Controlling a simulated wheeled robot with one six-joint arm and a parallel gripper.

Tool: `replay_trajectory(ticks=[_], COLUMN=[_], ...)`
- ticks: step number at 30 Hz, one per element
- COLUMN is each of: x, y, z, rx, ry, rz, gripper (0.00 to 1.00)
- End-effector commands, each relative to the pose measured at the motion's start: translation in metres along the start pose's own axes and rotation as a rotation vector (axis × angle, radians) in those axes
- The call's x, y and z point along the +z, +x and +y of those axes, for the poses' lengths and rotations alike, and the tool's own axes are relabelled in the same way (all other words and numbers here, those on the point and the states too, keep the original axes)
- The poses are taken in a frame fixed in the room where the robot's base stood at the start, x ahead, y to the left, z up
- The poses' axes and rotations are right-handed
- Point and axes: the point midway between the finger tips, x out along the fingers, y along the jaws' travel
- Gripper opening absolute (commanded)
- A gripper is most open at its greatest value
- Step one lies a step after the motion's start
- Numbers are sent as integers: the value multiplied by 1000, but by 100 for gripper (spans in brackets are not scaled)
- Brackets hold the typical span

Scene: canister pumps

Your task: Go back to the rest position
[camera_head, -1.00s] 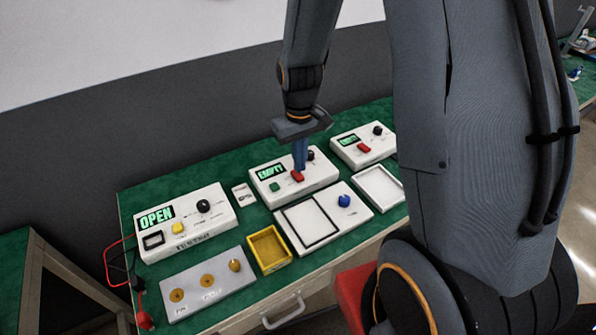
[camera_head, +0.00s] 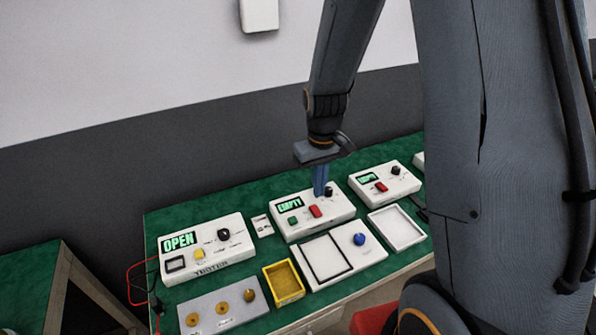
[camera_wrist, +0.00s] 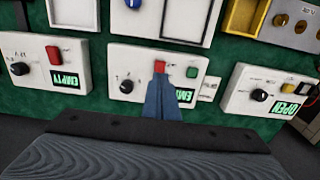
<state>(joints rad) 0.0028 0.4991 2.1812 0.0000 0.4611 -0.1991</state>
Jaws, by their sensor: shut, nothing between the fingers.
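My gripper (camera_head: 321,181) is shut and empty, its blue fingers pointing down over the middle white box (camera_head: 335,208). That box has a display reading EMPTY, a green button (camera_head: 292,220), a red button (camera_head: 316,211) and a black knob. In the head view the fingertips appear just behind the red button. In the wrist view the gripper (camera_wrist: 161,88) shows its fingertips near the red button (camera_wrist: 160,66), partly covering the EMPTY display. I cannot tell whether they touch the box.
A white box reading OPEN (camera_head: 235,258) stands left; another box (camera_head: 398,181) stands right. In front are a grey plate (camera_head: 207,309) with brass discs, a yellow tray (camera_head: 284,300), a panel with a blue knob (camera_head: 360,239) and a white tray (camera_head: 418,237). A wall rises behind the green table.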

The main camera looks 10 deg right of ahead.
Motion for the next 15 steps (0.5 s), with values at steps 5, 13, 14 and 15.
replay_trajectory(ticks=[5, 13, 14, 15], x=[2, 44, 50, 59], y=[-3, -34, -38, -42], z=[-1, -9, -10, -12], rx=[1, 9, 9, 10], ry=[5, 87, 98, 114], rz=[4, 60, 67, 77], gripper=[0, 0, 0, 0])
